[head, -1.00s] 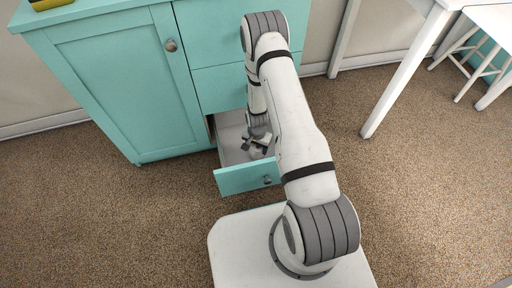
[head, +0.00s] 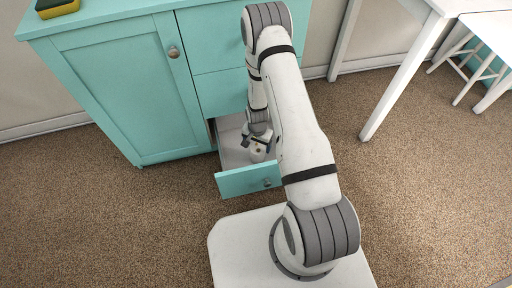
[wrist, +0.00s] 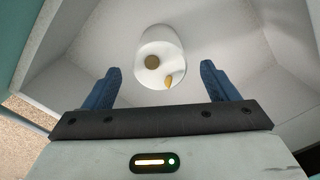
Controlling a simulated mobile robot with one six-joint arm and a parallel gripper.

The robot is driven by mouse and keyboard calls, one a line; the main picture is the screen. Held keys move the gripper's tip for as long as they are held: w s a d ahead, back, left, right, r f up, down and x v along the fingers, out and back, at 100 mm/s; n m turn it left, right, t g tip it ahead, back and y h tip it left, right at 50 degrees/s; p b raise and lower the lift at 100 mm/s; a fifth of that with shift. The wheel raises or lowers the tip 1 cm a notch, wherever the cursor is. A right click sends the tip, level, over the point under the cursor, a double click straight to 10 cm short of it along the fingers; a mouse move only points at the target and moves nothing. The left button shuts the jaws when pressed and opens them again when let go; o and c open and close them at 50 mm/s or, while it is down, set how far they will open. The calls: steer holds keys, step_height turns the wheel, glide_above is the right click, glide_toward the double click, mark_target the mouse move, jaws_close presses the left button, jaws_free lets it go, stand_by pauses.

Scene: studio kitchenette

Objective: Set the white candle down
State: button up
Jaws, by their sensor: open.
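The white candle (wrist: 160,52) stands in the open bottom drawer, seen from above in the wrist view, with a brown spot and a yellowish mark on it. In the head view the candle (head: 257,154) shows as a small pale shape just below my gripper. My gripper (wrist: 160,84) is open, its two blue fingers spread wide with clear space between each finger and the candle. In the head view my gripper (head: 258,141) is over the drawer. The drawer (head: 247,180) is pulled out, with a teal front and a pale inside.
The teal cabinet (head: 120,95) stands behind and left of the drawer. A yellow and dark sponge (head: 57,8) lies on its top. A white table (head: 402,75) and stool (head: 470,62) stand at the right. Brown carpet is clear between.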

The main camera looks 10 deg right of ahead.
steer(key=s+r+n+p, duration=0.1)
steer(key=s+r+n, duration=0.1)
steer(key=r, duration=1.4)
steer(key=s+r+n+p, duration=0.1)
steer(key=s+r+n, duration=0.1)
steer(key=r, duration=1.5)
steer(key=s+r+n+t, duration=0.1)
steer(key=s+r+n, duration=0.2)
steer(key=s+r, duration=1.1)
steer(key=shift+s+a+r+n, duration=0.2)
steer(key=shift+s+r+n, duration=0.15)
steer(key=shift+s, duration=0.75)
steer(key=shift+r, duration=0.2)
